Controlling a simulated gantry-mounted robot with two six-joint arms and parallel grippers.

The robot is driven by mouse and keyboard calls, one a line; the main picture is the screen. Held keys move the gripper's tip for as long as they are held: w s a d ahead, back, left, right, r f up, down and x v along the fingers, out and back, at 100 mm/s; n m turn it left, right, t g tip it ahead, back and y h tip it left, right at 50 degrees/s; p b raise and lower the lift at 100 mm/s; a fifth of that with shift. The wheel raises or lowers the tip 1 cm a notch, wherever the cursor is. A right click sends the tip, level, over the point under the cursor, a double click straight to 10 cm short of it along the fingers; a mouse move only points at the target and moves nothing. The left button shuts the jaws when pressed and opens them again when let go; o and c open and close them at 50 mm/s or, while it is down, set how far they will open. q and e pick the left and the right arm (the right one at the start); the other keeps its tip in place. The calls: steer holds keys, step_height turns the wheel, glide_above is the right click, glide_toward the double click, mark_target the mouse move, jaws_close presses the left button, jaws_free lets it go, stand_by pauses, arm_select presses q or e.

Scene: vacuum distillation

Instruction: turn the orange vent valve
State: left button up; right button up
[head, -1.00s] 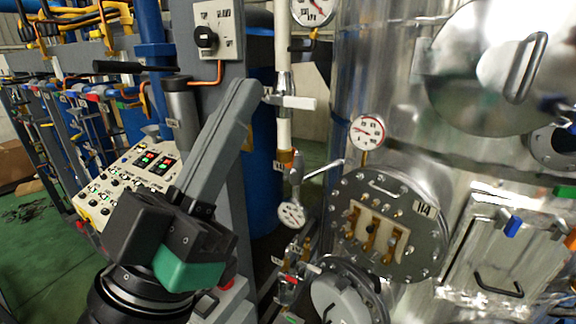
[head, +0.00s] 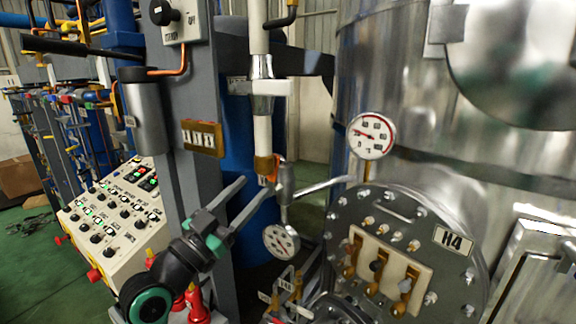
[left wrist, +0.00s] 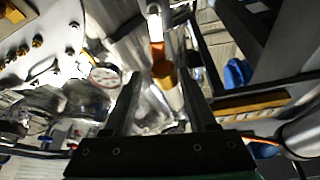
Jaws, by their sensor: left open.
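The orange vent valve (head: 265,166) sits on a pale vertical pipe (head: 262,135), just above a metal fitting and a small gauge. My left gripper (head: 258,187) is open, its two fingers pointing up and right with their tips close to the valve's lower left. In the left wrist view the orange valve part (left wrist: 157,50) and a brass-coloured piece (left wrist: 165,74) show between the open fingers (left wrist: 160,84). I cannot tell whether the fingers touch it. My right gripper is not in view.
A round gauge (head: 372,136) and a bolted flange marked H4 (head: 400,215) stand on the steel vessel to the right. A grey post (head: 190,110) and a control panel (head: 115,210) stand to the left. A small gauge (head: 281,241) hangs just below the fingers.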

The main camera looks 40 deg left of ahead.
mark_target(272, 166)
arm_select(q)
steer(key=p+x, duration=0.2)
steer(key=x, duration=0.8)
steer(key=shift+w+d+r, duration=0.1)
steer(key=shift+r, duration=0.15)
steer(key=shift+w+r+p, duration=0.15)
steer(key=shift+w+p, duration=0.15)
steer(key=shift+w, duration=0.35)
jaws_close()
stand_by(0.4)
